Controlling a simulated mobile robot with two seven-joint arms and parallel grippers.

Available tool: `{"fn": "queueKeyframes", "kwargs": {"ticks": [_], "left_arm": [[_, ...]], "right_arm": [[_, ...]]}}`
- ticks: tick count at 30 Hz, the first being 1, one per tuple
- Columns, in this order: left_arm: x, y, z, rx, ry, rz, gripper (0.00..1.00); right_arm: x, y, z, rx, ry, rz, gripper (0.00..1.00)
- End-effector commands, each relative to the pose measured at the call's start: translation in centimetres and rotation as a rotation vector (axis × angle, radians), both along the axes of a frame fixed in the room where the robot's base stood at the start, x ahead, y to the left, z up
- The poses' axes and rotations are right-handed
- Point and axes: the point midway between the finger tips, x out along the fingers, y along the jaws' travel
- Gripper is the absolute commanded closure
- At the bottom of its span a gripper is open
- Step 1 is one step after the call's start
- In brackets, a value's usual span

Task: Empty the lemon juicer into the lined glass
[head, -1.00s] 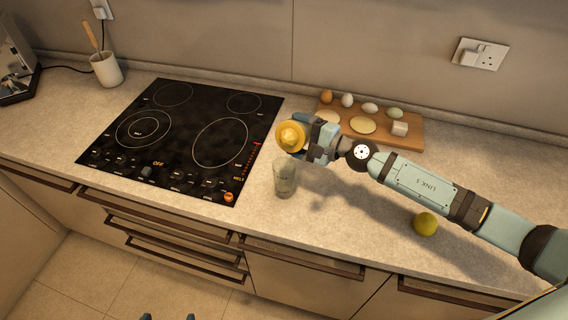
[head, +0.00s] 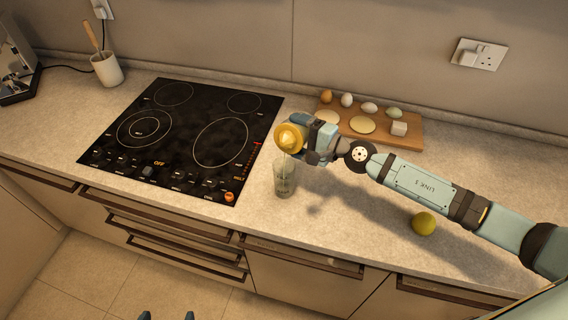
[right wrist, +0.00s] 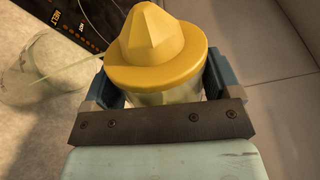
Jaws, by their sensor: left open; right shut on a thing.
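The yellow lemon juicer (head: 290,138) is held by my right gripper (head: 308,140), tilted over toward the lined glass (head: 284,180). In the right wrist view, the juicer's ribbed cone and rim (right wrist: 155,62) show, with a clear cup below them between the fingers. A thin pale stream runs from the juicer's rim toward the glass (right wrist: 40,72). The glass stands upright on the counter, just below the juicer; its lines are too small to read. The tips of my left gripper (head: 167,316) show at the bottom edge, apart and empty.
A black hob (head: 180,140) lies left of the glass. A wooden board (head: 410,140) with eggs and pale round pieces lies behind my right arm. A lemon (head: 423,223) lies on the counter at right. A utensil pot (head: 107,70) stands far left.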

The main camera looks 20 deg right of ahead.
Motion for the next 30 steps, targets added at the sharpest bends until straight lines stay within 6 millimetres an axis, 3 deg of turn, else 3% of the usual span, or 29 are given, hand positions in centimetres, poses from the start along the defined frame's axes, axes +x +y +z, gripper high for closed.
{"fn": "queueKeyframes", "kwargs": {"ticks": [30], "left_arm": [[-0.04,0.17,0.8,0.003,-0.001,0.004,0.0]], "right_arm": [[-0.6,0.66,0.51,-0.086,-0.08,0.0,0.47]]}}
